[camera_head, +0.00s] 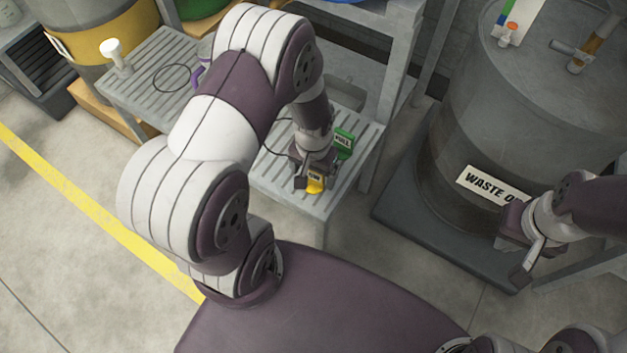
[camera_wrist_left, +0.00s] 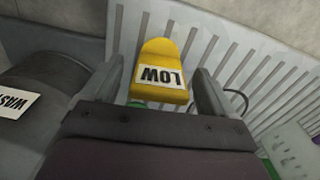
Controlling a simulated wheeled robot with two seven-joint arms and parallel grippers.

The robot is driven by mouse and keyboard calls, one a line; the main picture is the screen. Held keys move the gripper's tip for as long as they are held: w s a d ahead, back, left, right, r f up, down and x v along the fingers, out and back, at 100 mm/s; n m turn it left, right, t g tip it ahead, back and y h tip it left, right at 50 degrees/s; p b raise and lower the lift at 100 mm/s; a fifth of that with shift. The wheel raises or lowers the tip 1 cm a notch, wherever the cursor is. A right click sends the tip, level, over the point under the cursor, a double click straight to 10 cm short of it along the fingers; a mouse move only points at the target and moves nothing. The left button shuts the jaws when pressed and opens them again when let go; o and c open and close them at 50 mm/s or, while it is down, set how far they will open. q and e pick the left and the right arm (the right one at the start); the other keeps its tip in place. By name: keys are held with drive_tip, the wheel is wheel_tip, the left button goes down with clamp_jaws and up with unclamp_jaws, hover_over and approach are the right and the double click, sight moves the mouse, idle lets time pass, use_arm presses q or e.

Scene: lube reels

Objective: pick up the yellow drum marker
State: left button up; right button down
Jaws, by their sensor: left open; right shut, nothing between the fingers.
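The yellow drum marker (camera_head: 315,184), with a white label reading LOW in the left wrist view (camera_wrist_left: 163,60), stands on the grey slatted bench (camera_head: 279,180). My left gripper (camera_head: 306,178) is over it, pointing down. In the left wrist view the open fingers (camera_wrist_left: 157,72) stand on either side of the marker, with a visible gap at each side. The marker's lower part is hidden by the gripper body. My right gripper (camera_head: 517,256) is shut and empty in front of the waste oil drum, far from the marker.
A green marker (camera_head: 344,143) with a white label stands close behind the yellow one. A dark cable lies on the bench near the gripper. The large grey waste oil drum (camera_head: 465,130) stands at right on a dark pallet (camera_head: 400,215). A white funnel-like item (camera_head: 113,52) stands at left.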

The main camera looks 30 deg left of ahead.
use_arm(q)
wheel_tip(320, 180, down, 2)
drive_tip(key=shift+f, duration=0.1)
use_arm(e)
drive_tip(key=shift+f, duration=0.55)
use_arm(q)
drive_tip(key=c, duration=1.1)
